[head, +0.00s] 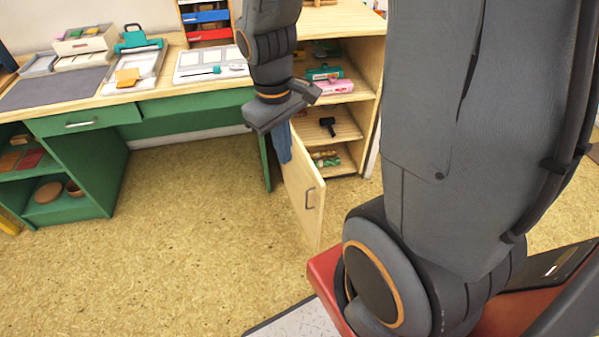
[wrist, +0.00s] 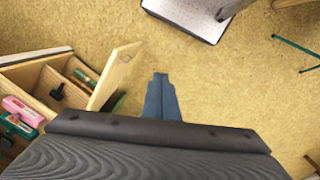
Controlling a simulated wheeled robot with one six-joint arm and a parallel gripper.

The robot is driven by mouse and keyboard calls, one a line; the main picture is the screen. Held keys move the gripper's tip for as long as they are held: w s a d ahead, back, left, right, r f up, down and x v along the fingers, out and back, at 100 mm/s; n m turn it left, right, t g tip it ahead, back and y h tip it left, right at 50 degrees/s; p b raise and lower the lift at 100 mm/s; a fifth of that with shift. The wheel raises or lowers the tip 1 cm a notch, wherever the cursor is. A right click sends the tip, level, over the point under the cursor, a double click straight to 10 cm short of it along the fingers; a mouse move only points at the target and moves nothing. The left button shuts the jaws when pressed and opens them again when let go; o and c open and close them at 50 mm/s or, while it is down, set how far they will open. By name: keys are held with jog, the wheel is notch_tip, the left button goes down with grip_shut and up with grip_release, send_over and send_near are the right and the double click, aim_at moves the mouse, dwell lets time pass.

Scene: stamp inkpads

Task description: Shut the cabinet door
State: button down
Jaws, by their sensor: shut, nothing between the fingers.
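The cabinet door (head: 301,187) is a pale wood panel with a grey handle (head: 310,198) near its free edge. It stands open, swung out from the cabinet (head: 367,95). In the wrist view the door (wrist: 112,78) juts out from the cabinet at left. In the wrist view the fingers (wrist: 160,80) lie right of the door, with floor visible between. Whether they touch it lower down I cannot tell.
The cabinet shelves hold a pink box (head: 331,87), a teal stamp and a black tool (head: 327,126). A green desk (head: 190,108) stands at left of the cabinet. The cork-coloured floor (head: 200,240) is clear around the door. My grey base plate shows below.

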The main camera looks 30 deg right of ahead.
jog(key=w+d+f+n+h, duration=0.1)
jog(key=w+d+f+n, duration=0.3)
jog(key=w+f+n, duration=0.3)
jog(key=n+h+p, duration=0.1)
jog(key=n+p, duration=0.2)
jog(key=n, duration=0.3)
send_over(308, 171)
jog(key=s+a, duration=0.4)
jog(key=a+f+x, duration=0.1)
jog(key=a+x, duration=0.1)
jog(key=x, duration=0.7)
jog(key=a+x, duration=0.3)
jog(key=x, duration=0.7)
jog(key=shift+d+f, duration=0.1)
jog(key=shift+d, duration=0.7)
jog(key=shift+s+d, duration=0.1)
